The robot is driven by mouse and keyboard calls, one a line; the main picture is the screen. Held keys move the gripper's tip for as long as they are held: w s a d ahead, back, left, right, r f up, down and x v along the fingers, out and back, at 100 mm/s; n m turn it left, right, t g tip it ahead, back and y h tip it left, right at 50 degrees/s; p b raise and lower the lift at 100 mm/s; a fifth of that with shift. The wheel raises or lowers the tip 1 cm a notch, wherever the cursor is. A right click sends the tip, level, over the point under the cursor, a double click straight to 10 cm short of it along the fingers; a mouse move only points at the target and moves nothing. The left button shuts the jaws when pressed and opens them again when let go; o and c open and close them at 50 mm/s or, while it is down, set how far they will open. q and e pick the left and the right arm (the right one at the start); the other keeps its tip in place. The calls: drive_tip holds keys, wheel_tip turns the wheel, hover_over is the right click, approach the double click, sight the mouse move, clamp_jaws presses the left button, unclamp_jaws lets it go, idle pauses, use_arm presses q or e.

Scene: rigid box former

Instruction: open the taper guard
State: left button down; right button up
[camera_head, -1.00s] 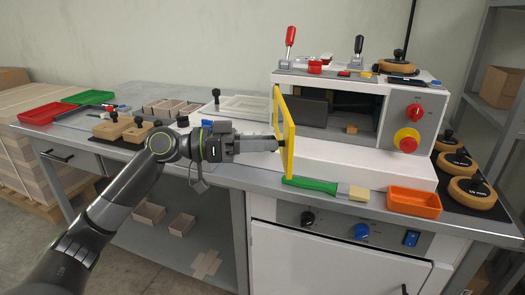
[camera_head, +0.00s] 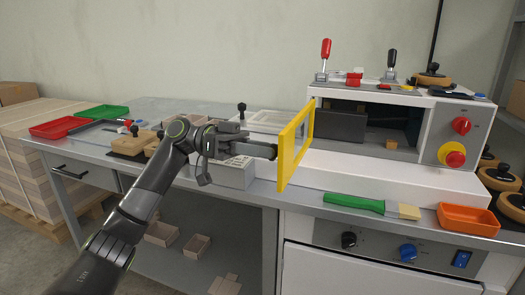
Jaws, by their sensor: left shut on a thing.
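The taper guard is a yellow frame (camera_head: 289,160) with a clear middle, at the left front of the white machine (camera_head: 436,120). It stands swung out from the machine's opening, which shows a dark interior. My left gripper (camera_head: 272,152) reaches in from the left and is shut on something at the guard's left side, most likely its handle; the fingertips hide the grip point. My right gripper is not in view.
A green-handled brush (camera_head: 355,203) and an orange tray (camera_head: 467,219) lie on the bench front. Red (camera_head: 59,127) and green (camera_head: 102,112) trays sit at the far left. Red (camera_head: 325,58) and black (camera_head: 391,62) levers stand on top of the machine.

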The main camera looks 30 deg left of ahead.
use_arm(q)
drive_tip(key=shift+a, duration=0.1)
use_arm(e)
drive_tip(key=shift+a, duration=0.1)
use_arm(q)
drive_tip(key=c, duration=1)
unclamp_jaws()
drive_tip(key=shift+c, duration=0.2)
drive_tip(key=s+a+p, duration=0.1)
drive_tip(key=a, duration=1.6)
drive_tip(key=shift+a, duration=0.2)
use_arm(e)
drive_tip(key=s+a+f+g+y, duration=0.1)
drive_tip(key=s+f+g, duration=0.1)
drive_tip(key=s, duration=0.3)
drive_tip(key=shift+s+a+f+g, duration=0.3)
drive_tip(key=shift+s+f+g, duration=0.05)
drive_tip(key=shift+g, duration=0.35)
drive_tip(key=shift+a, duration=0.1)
